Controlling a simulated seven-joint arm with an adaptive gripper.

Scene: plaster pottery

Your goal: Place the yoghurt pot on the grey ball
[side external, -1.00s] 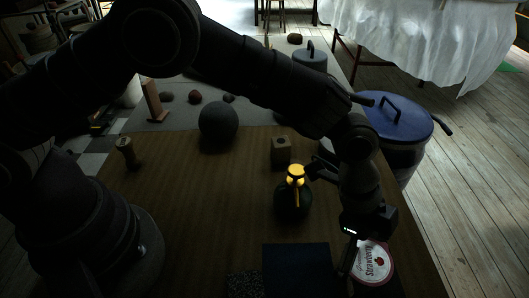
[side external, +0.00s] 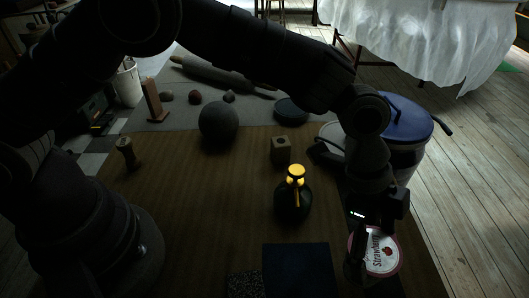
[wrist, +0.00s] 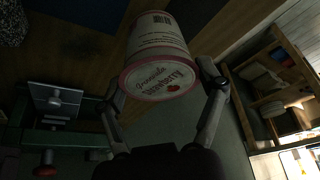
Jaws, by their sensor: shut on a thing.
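The yoghurt pot (side external: 384,250), a white tub with a red-rimmed strawberry lid, is at the lower right in the side external view. It fills the upper middle of the wrist view (wrist: 158,42), its lid facing the camera. My gripper (side external: 362,257) is shut on the pot, with one finger on each side of it in the wrist view (wrist: 160,82). The pot's underside is hidden. The grey ball (side external: 218,120) rests at the table's far part, left of centre in the side external view, well away from my gripper. Its top is bare.
A dark bottle with a yellow top (side external: 293,198) and a wooden block (side external: 281,151) stand between the pot and ball. A navy mat (side external: 297,268) lies in front. A blue-lidded bucket (side external: 400,118) is at right. The brown table left of the bottle (side external: 205,205) is clear.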

